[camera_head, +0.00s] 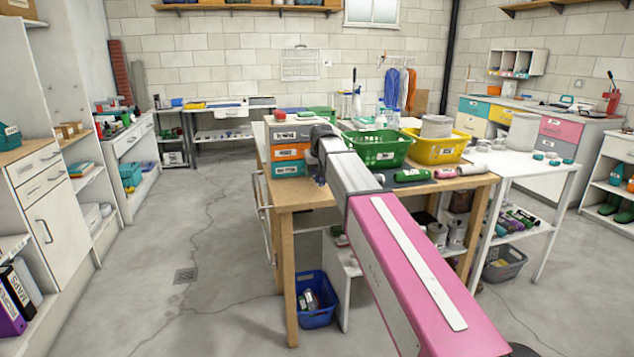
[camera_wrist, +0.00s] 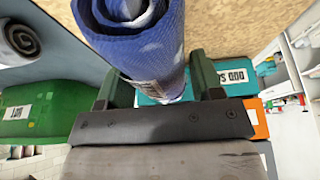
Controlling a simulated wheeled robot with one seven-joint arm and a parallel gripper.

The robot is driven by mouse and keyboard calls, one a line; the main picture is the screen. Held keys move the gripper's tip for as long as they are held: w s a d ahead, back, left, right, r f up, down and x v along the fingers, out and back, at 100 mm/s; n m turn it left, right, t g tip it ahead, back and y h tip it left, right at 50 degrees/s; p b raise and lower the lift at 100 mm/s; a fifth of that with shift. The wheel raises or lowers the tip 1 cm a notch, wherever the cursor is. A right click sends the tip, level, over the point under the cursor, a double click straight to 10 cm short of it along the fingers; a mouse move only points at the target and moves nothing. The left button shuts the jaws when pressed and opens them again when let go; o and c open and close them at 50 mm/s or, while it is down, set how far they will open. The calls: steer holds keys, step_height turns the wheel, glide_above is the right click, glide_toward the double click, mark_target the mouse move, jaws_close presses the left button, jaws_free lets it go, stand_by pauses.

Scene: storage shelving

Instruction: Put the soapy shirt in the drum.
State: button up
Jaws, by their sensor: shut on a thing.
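My gripper (camera_wrist: 160,88) is shut on a rolled blue cloth with white patches, which I take to be the soapy shirt (camera_wrist: 135,45). The roll sits between the two dark green fingers; a label on it is too small to read. In the head view my gripper (camera_head: 321,160) is at the left end of the wooden table, beside the stacked drawers, and my arm hides most of it. I cannot tell which thing is the drum. A white cylinder stands in the yellow basket (camera_head: 428,155), and another white cylinder (camera_head: 523,132) stands on the right table.
A green basket (camera_head: 377,157) stands on the wooden table (camera_head: 478,182), with rolled cloths (camera_head: 411,176) along its front. Stacked drawers (camera_head: 290,152) are at its left end. A blue bin (camera_head: 316,318) is on the floor below. The floor at left is clear.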

steer(key=shift+f, duration=1.95)
steer(key=shift+f, duration=0.15)
steer(key=o, duration=1)
steer(key=v, duration=1.1)
steer(key=shift+s+d+r, duration=0.1)
steer(key=shift+s+r, duration=0.1)
steer(key=shift+r, duration=0.15)
steer(key=shift+o, duration=0.5)
steer(key=shift+r, duration=0.15)
